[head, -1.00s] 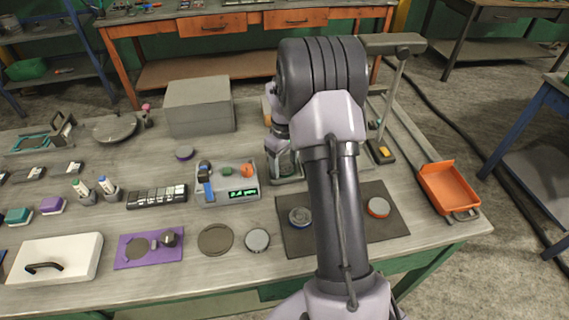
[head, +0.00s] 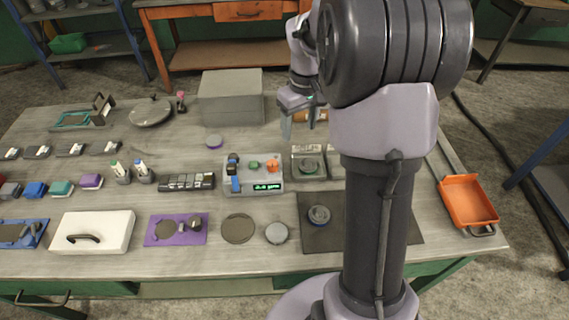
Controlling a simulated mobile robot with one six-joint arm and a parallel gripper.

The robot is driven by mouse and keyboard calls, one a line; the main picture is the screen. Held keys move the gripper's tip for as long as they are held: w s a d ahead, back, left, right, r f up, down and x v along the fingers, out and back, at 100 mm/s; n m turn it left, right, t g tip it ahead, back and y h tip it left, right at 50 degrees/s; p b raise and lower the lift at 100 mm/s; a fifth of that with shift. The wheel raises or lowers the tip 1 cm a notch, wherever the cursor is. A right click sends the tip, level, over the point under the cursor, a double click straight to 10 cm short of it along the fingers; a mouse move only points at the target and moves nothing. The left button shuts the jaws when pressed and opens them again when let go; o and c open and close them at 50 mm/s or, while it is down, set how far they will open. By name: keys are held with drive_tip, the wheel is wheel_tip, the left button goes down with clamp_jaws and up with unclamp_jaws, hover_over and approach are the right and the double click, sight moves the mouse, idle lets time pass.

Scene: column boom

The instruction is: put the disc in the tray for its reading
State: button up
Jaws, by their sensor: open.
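A grey disc with a greenish centre (head: 308,166) lies in a small grey tray (head: 322,177) with pale labels along its back edge. My gripper (head: 299,122) is open and empty, above the table behind this tray and apart from the disc. A meter (head: 243,184) with a lit green display stands left of the tray; its digits are too small to read surely. A blue-rimmed disc (head: 319,215) lies on a dark mat (head: 312,241) in front. My arm hides part of the mat and whatever stands right of the tray.
A silver disc (head: 276,232) and a dark round pad (head: 237,228) lie in front. A grey box (head: 231,96) stands at the back, an orange bin (head: 468,201) at the right edge.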

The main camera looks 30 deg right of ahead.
drive_tip(key=s+a+r+m+t, duration=0.2)
drive_tip(key=s+a+r, duration=0.45)
drive_tip(key=a, duration=0.25)
drive_tip(key=s+a+r+m+t, duration=0.1)
drive_tip(key=s+a+r+t, duration=0.1)
drive_tip(key=s+a+r, duration=0.45)
drive_tip(key=s+a+f+m+t+y, duration=0.1)
drive_tip(key=s+a+f+m+y, duration=0.1)
drive_tip(key=s+a, duration=0.5)
drive_tip(key=shift+s+f, duration=0.6)
drive_tip(key=shift+s, duration=0.45)
drive_tip(key=shift+a+f+b, duration=0.1)
drive_tip(key=shift+f+b, duration=0.4)
drive_tip(key=shift+b, duration=0.05)
